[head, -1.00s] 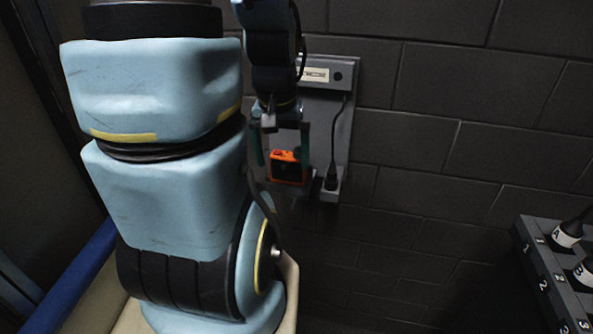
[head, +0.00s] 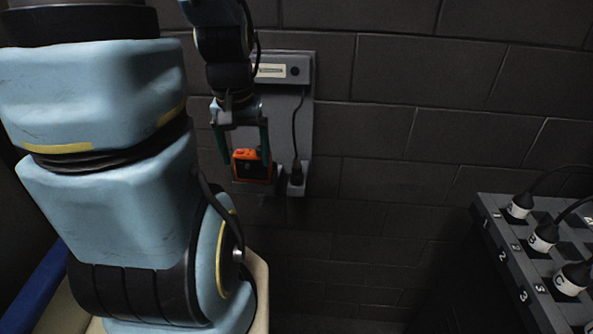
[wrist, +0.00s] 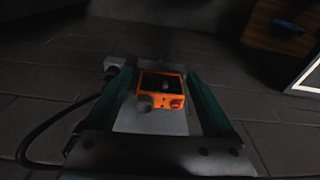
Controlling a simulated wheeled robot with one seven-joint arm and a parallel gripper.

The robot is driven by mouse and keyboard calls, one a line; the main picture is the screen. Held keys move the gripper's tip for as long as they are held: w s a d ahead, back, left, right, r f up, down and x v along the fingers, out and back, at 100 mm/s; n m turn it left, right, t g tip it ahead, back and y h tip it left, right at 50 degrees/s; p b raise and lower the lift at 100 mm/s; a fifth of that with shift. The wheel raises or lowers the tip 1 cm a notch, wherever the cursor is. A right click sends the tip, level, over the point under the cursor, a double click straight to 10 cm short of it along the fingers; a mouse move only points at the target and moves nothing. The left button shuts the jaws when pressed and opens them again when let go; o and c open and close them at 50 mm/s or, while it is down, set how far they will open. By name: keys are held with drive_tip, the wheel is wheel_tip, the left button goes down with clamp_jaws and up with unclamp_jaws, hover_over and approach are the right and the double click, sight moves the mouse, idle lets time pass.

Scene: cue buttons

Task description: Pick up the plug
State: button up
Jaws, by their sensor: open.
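Several black plugs with white collars stand in a grey rack at the right of the head view: a far plug (head: 521,205), a middle plug (head: 543,236) and a near plug (head: 571,279). Another black plug (head: 297,172) with a cord sits in a small grey holder on the wall panel. Which one is meant, I cannot tell. My gripper (head: 247,156) is open by the wall panel, left of that plug. Its fingers are on either side of an orange device with a dark screen (head: 251,165); the wrist view also shows the device (wrist: 161,90). Contact cannot be told.
The wall panel (head: 307,118) carries a box with a label strip at its top. The rack (head: 497,228) has numbers along its edge. Dark block wall lies between panel and rack. A black cord curves at the left of the wrist view.

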sight(297, 157)
drive_tip(key=w+d+m+b, duration=0.1)
drive_tip(key=m+b, duration=0.1)
drive_tip(key=w+d+m+b, duration=0.2)
drive_tip(key=m+b, duration=0.1)
drive_tip(key=w+d+m+b, duration=0.2)
drive_tip(key=m, duration=0.1)
drive_tip(key=shift+f+g+b, duration=0.25)
drive_tip(key=shift+g+b, duration=0.05)
drive_tip(key=shift+b, duration=0.05)
drive_tip(key=c, duration=0.3)
drive_tip(key=d+r+m+b, duration=0.1)
drive_tip(key=d+m+b, duration=0.1)
drive_tip(key=m, duration=0.1)
drive_tip(key=d+r+m+b, duration=0.1)
drive_tip(key=m+b, duration=0.1)
drive_tip(key=m, duration=0.1)
drive_tip(key=w+d+r+m+g+b, duration=0.1)
drive_tip(key=d+r+m+b, duration=0.1)
drive_tip(key=m, duration=0.2)
drive_tip(key=shift+w+d, duration=0.1)
drive_tip(key=shift+d, duration=0.25)
drive_tip(key=shift+d+b, duration=0.1)
drive_tip(key=shift+b, duration=0.2)
drive_tip(key=shift+m, duration=0.3)
drive_tip(key=shift+f+p, duration=0.5)
drive_tip(key=shift+f, duration=4.65)
